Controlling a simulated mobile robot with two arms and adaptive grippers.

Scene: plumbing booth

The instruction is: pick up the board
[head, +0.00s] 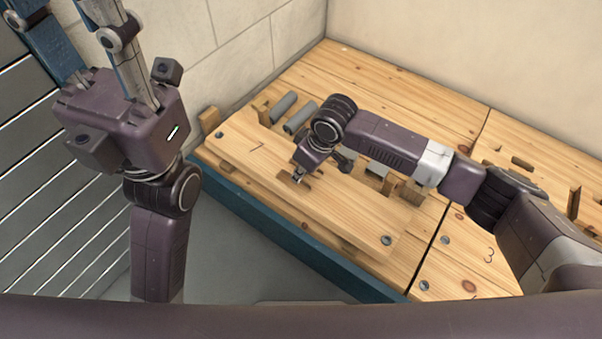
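The board (330,205) is a long pale wooden panel on the near left part of the wooden bench, with a dark bolt near each end and a number marked near its left end. My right gripper (299,179) points down at the board's middle, at a small wooden grip piece (284,178). Its fingertips are small and partly hidden by the wrist, so I cannot tell whether they are closed on the piece.
The bench's right section (470,260) carries further bolts and wooden pieces. Walls close off the back, and a slatted grey panel (30,180) stands at left. Grey floor is clear in front.

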